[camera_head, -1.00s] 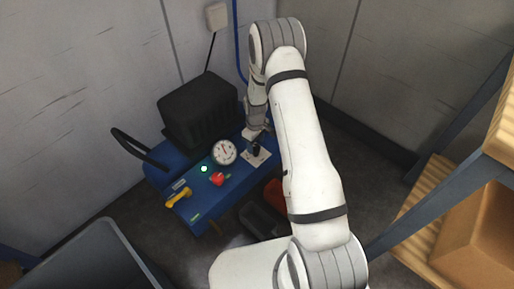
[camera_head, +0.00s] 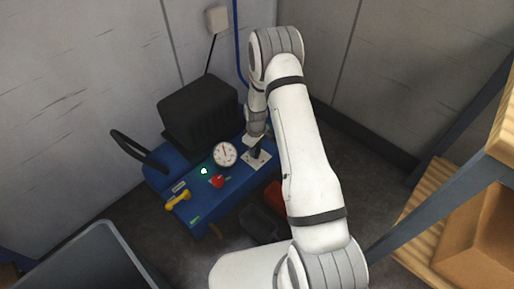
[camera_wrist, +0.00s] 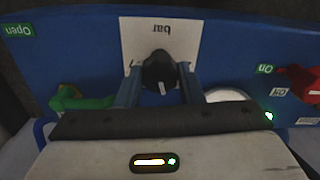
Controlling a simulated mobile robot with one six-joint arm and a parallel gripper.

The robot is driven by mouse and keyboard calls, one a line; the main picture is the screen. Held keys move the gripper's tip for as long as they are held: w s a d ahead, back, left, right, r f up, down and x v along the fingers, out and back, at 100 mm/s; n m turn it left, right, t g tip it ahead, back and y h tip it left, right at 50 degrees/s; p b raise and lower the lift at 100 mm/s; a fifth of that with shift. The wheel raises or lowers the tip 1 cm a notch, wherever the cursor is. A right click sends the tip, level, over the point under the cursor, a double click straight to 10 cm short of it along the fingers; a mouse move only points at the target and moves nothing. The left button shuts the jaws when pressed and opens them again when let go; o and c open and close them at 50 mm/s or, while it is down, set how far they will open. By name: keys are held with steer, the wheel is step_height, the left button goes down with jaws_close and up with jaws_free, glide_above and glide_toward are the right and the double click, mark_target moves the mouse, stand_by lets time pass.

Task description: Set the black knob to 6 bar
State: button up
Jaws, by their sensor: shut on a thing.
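The black knob (camera_wrist: 157,72) sits on a white plate (camera_wrist: 185,30) marked "bar", which appears upside down in the wrist view. A white mark on the knob points toward the bottom of that view. My gripper (camera_wrist: 159,75) is shut on the knob, one finger on each side. The plate's scale numbers are mostly hidden or too small to read. In the head view, my gripper (camera_head: 256,143) is down at the plate on the blue machine (camera_head: 230,190).
A red switch (camera_head: 217,181) with On and Off labels (camera_wrist: 265,69), a green light (camera_head: 204,171) and a yellow handle (camera_head: 177,201) are on the machine. A green handle (camera_wrist: 80,101) is near my fingers in the wrist view. Shelving (camera_head: 440,210) stands at the right.

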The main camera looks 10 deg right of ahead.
steer(key=shift+w+d, duration=0.1)
steer(key=shift+d, duration=0.15)
steer(key=shift+c, duration=0.3)
steer(key=shift+a, duration=0.1)
steer(key=shift+w+r, duration=0.15)
steer(key=shift+m, duration=0.5)
steer(key=m, duration=0.4)
steer(key=shift+p, duration=0.3)
steer(key=m, duration=0.6)
steer(key=shift+m, duration=0.3)
steer(key=shift+a, duration=0.1)
steer(key=shift+w, duration=0.1)
